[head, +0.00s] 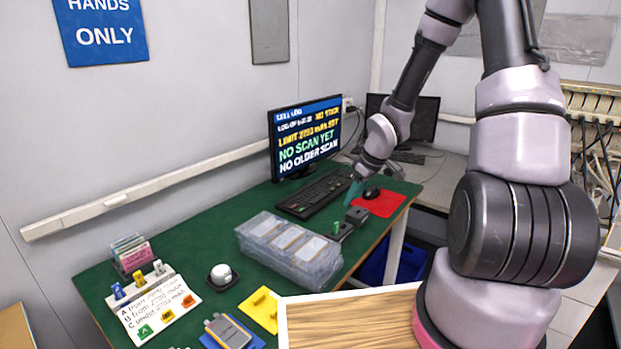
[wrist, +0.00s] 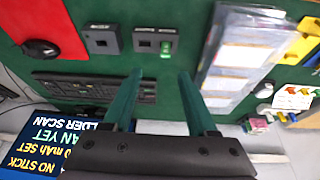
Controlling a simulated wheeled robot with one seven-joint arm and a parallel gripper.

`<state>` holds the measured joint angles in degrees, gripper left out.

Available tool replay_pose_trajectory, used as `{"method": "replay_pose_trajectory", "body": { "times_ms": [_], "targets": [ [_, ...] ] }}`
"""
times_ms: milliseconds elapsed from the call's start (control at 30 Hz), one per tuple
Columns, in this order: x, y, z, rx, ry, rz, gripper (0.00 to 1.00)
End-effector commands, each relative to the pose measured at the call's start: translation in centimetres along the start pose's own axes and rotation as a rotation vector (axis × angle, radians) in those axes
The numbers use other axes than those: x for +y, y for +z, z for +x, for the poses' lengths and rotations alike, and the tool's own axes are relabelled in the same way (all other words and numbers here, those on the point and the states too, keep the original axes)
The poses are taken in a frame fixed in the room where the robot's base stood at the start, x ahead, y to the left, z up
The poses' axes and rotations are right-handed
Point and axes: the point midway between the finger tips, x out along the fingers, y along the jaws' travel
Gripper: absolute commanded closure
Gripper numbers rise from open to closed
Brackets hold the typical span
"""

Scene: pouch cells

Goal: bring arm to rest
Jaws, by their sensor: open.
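My arm reaches from the right over the green table (head: 195,262) in the head view. My gripper (head: 352,192) hangs above the table's far right part, near the keyboard and the red mat. In the wrist view my gripper (wrist: 160,75) has its two green fingers apart, with nothing between them but green table surface. Two small dark blocks lie beyond the fingertips: a plain dark block (wrist: 101,40) and a dark block with a green piece (wrist: 148,36) at its side.
A clear tray of pouch cells (head: 290,248) stands mid-table. A keyboard (head: 314,193), a monitor (head: 305,135) and a red mat (head: 385,203) are near my gripper. A white card (head: 150,308), a round white button (head: 221,274) and a yellow mat (head: 262,308) lie at the left and front.

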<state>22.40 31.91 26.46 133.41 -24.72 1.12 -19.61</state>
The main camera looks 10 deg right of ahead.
Motion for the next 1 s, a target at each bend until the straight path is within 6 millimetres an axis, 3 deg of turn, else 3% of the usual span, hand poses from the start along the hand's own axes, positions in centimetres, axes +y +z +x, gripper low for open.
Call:
{"method": "replay_pose_trajectory", "body": {
  "times_ms": [233,467,767,1000],
  "targets": [
    [1.8,-0.3,-8.3,-0.051,0.150,0.153,0.42],
    [1.4,-0.4,-16.5,-0.039,0.260,0.346,0.42],
    [-2.1,0.3,-26.4,0.060,0.314,0.622,0.42],
    [-6.6,1.5,-33.0,0.185,0.264,0.836,0.42]
  ]
}}
